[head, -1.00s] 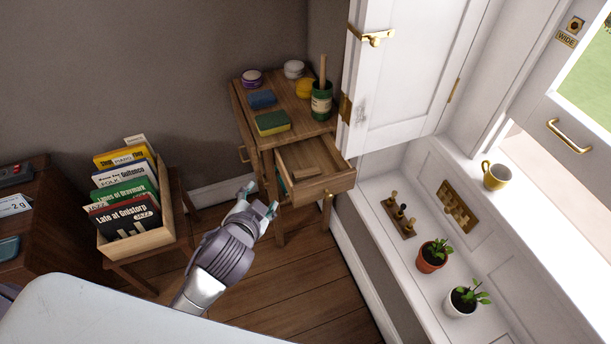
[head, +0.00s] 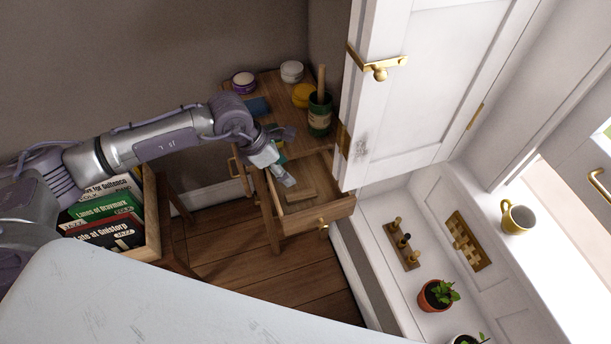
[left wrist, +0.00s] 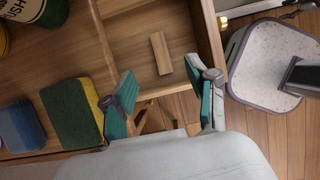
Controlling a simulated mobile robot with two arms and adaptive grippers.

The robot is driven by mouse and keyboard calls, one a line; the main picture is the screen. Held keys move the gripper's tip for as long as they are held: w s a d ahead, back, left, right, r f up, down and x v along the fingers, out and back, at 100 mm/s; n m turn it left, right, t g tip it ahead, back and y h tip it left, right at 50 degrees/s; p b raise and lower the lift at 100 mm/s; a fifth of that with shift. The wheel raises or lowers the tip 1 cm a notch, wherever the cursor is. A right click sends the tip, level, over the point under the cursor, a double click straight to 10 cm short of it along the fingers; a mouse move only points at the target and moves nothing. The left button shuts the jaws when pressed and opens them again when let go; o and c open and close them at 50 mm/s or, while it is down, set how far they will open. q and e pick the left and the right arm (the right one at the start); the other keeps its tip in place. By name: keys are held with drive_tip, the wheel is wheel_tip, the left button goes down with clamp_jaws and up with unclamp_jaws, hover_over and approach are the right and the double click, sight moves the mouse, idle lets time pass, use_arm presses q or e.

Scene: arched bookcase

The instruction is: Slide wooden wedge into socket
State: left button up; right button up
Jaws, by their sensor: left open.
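A small wooden block, probably the wedge (left wrist: 161,53), lies on the floor of the open drawer (left wrist: 205,25) in the left wrist view. The drawer front (head: 318,216) shows in the head view, pulled out of the small wooden table. My left gripper (left wrist: 160,90) is open and empty. Its green-padded fingers point toward the drawer, one on each side of the block's line, with the block beyond the tips. In the head view my left gripper (head: 283,158) hangs over the drawer's left part and hides some of it. I cannot tell which thing is the socket.
A green-yellow sponge (left wrist: 75,112) and a blue sponge (left wrist: 22,127) lie on the tabletop beside the gripper. A green pot (head: 319,115) stands near the open white door (head: 400,110). A peg rack (head: 401,245) and a brass plate (head: 468,240) are at the window.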

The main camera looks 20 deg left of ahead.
sight(301, 195)
use_arm(q)
drive_tip(key=shift+y, duration=0.3)
drive_tip(key=x, duration=0.4)
drive_tip(key=shift+s+a+f, duration=0.2)
drive_tip(key=shift+s+a, duration=0.05)
drive_tip(key=shift+a, duration=0.05)
drive_tip(key=x, duration=0.2)
drive_tip(key=shift+w+d+f, duration=0.1)
drive_tip(key=shift+w+f, duration=0.1)
drive_tip(key=shift+f, duration=0.15)
drive_tip(key=shift+w+d+f, duration=0.1)
drive_tip(key=shift+f, duration=0.2)
drive_tip(key=shift+d+f, duration=0.15)
drive_tip(key=shift+f, duration=0.45)
drive_tip(key=x, duration=0.3)
drive_tip(key=shift+f, duration=0.6)
drive_tip(key=c, duration=0.9)
use_arm(e)
drive_tip(key=s, duration=0.2)
drive_tip(key=shift+s+r, duration=0.15)
drive_tip(key=shift+s, duration=0.15)
